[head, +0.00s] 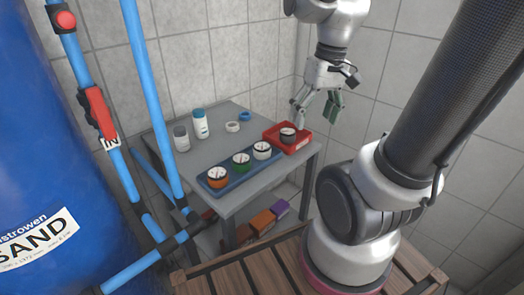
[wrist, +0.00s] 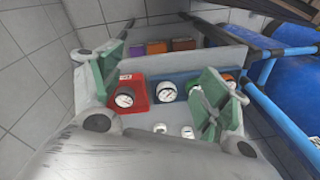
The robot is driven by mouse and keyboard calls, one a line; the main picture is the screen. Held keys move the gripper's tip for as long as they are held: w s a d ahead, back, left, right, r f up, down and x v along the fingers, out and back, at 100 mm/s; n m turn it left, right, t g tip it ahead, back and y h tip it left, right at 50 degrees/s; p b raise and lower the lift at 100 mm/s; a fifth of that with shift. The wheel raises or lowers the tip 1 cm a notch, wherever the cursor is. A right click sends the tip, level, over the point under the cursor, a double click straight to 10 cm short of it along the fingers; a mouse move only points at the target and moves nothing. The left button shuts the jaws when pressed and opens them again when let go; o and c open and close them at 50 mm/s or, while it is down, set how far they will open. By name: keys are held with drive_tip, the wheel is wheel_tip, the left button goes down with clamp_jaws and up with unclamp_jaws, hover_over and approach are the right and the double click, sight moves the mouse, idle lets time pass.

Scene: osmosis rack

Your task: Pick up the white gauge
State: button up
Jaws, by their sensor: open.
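The white gauge (head: 262,150) has a white body and a dial facing up. It stands at the right end of a blue tray (head: 243,179) on the grey table, beside a green gauge (head: 241,160) and an orange gauge (head: 217,177). In the wrist view the white gauge (wrist: 166,91) shows between my fingers, well beyond them. My gripper (head: 318,113) is open and empty, up above the right end of the table, to the right of the white gauge. In the wrist view my right finger (wrist: 216,100) partly hides the green gauge.
Two bottles (head: 200,123) and small rings (head: 232,127) are farther back. Coloured boxes (head: 263,220) sit on the lower shelf. Blue pipes (head: 150,100) stand in front at left.

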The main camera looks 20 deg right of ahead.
drive_tip(key=w+a+f+n+g+y, duration=0.1)
drive_tip(key=w+a+f+n+y, duration=0.1)
drive_tip(key=w+f+n, duration=0.45)
drive_tip(key=n+t+y, duration=0.1)
drive_tip(key=n, duration=0.8)
approach(262, 145)
wheel_tip(262, 145, down, 2)
drive_tip(key=x, duration=0.7)
drive_tip(key=shift+a+r, duration=0.1)
drive_tip(key=shift+a, duration=0.15)
drive_tip(key=shift+t, duration=0.3)
drive_tip(key=c, duration=1)
